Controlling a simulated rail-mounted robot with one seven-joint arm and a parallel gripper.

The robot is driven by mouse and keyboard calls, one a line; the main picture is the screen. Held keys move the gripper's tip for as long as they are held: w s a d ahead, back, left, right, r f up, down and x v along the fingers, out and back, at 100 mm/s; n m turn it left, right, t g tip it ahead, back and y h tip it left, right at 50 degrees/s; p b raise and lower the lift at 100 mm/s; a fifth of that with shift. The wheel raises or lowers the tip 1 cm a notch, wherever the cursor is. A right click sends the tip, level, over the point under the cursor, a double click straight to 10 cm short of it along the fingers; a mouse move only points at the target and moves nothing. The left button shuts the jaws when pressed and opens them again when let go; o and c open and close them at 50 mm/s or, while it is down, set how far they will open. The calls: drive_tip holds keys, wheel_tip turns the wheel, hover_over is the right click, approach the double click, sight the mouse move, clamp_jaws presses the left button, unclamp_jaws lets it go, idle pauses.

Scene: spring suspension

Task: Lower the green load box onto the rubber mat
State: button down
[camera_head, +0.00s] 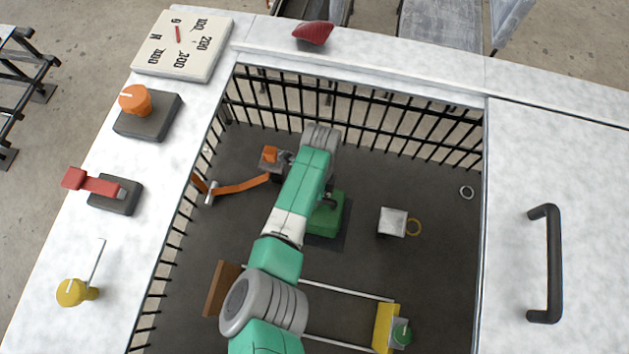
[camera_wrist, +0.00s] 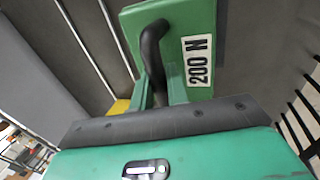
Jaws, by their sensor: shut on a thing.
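The green load box (camera_head: 326,218) shows in the head view beside my arm, inside a fenced pit. My arm covers its left part. In the wrist view the box (camera_wrist: 172,35) carries a "200 N" label and a black handle (camera_wrist: 152,50). My gripper (camera_wrist: 158,88) is shut on this handle, with a finger on each side. A dark shadow lies to the right of the box in the head view; I cannot tell whether its underside touches anything.
Black bars (camera_head: 350,105) fence the pit. Inside are a small white block (camera_head: 392,222) with a yellow ring, an orange bar (camera_head: 240,186) and a yellow block (camera_head: 385,327) by white rails. A dial board (camera_head: 185,45) and several controls stand on the left ledge.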

drive_tip(key=shift+f+b, duration=0.5)
drive_tip(key=shift+f, duration=0.05)
drive_tip(key=c, duration=1.3)
unclamp_jaws()
wheel_tip(320, 180, up, 44)
drive_tip(key=p, duration=2.3)
drive_tip(key=shift+p, duration=0.35)
drive_tip(key=shift+r, duration=0.1)
